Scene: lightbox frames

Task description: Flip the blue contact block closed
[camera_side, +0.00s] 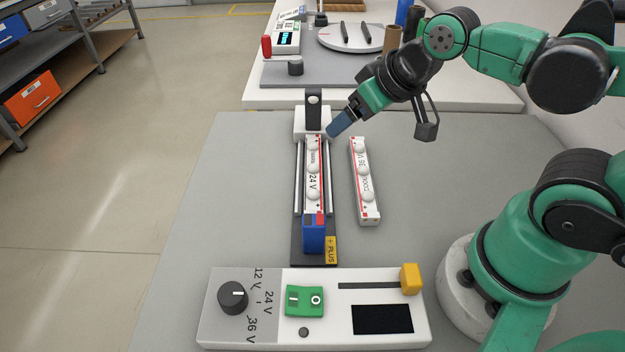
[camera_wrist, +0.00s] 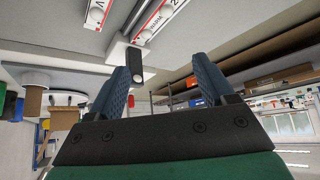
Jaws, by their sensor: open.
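The blue contact block (camera_side: 313,237) sits at the near end of the black rail fixture (camera_side: 301,256), beside a yellow PLUS tag (camera_side: 331,250). Its top shows a red patch. I cannot tell whether it touches the strip. A white 24 V light strip (camera_side: 314,176) with several round lenses lies in the fixture behind it. My gripper (camera_side: 337,124) is open and empty at the far end of the fixture, close to the white end piece with the black upright lever (camera_side: 313,110). In the wrist view my open fingers (camera_wrist: 160,64) show with the lever (camera_wrist: 134,63) beyond them; the blue block is not seen there.
A second light strip (camera_side: 364,182) lies loose right of the fixture. A control box (camera_side: 313,320) with a dial, green switch and yellow slider knob stands in front. The grey table is free at left. Another bench (camera_side: 450,94) with equipment stands behind.

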